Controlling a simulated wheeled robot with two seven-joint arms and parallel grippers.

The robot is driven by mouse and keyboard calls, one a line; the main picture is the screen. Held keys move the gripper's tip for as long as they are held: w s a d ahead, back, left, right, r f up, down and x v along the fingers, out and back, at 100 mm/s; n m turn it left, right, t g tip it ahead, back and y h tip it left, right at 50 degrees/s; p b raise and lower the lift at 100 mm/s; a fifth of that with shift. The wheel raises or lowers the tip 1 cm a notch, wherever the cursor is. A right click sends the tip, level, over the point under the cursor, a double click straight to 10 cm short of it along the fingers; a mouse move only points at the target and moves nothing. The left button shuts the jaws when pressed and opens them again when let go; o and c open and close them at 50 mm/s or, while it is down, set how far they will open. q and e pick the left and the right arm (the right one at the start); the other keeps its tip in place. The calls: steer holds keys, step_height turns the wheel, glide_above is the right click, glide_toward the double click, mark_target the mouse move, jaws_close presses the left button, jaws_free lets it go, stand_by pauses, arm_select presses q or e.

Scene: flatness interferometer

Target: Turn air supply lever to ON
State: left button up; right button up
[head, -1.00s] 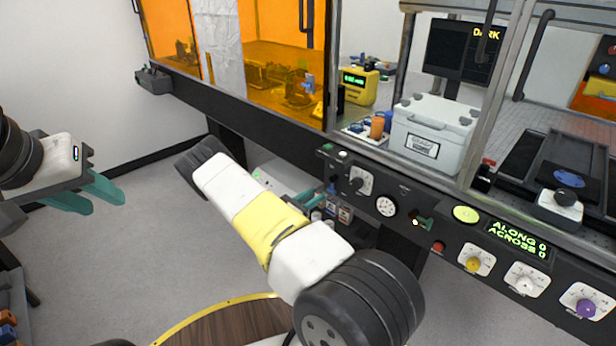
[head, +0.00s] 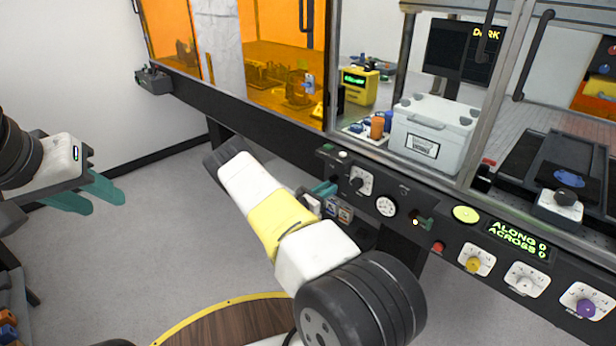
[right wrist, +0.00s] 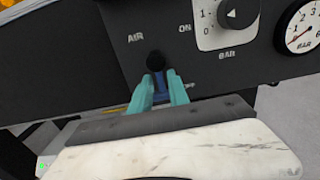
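The air supply lever shows in the right wrist view as a blue handle (right wrist: 160,82) hanging down from a round black pivot (right wrist: 155,61) on the dark panel (right wrist: 110,45). AIR is printed above left of the pivot, ON to its upper right, and lettering to the lower right is partly covered. My right gripper (right wrist: 160,86) has its teal fingers close on both sides of the blue handle, shut on it. In the head view, my right gripper (head: 325,189) is at the panel's lower left, and its arm hides part of it. My left gripper (head: 102,207) is open and empty at the left.
A white box (head: 432,140) stands behind the panel frame. The floor (head: 150,240) between my arms is clear.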

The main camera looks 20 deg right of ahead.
jaws_close()
steer(key=shift+s+n, duration=0.1)
steer(key=shift+n, duration=0.3)
steer(key=n, duration=0.2)
steer(key=s+n, duration=0.1)
steer(key=n, duration=0.5)
steer(key=shift+s+d+r, duration=0.3)
steer(key=shift+d+r, duration=0.05)
steer(key=n, duration=0.3)
steer(key=r+n, duration=0.1)
steer(key=shift+s+d+n, duration=0.1)
steer(key=shift+s+n, duration=0.15)
steer(key=shift+n, duration=0.05)
steer(key=shift+s+r+n, duration=0.1)
steer(key=shift+r+n, duration=0.15)
steer(key=shift+n, duration=0.9)
steer(key=shift+r+n, duration=0.2)
steer(key=shift+n, duration=0.95)
steer(key=shift+o, duration=1.8)
jaws_free()
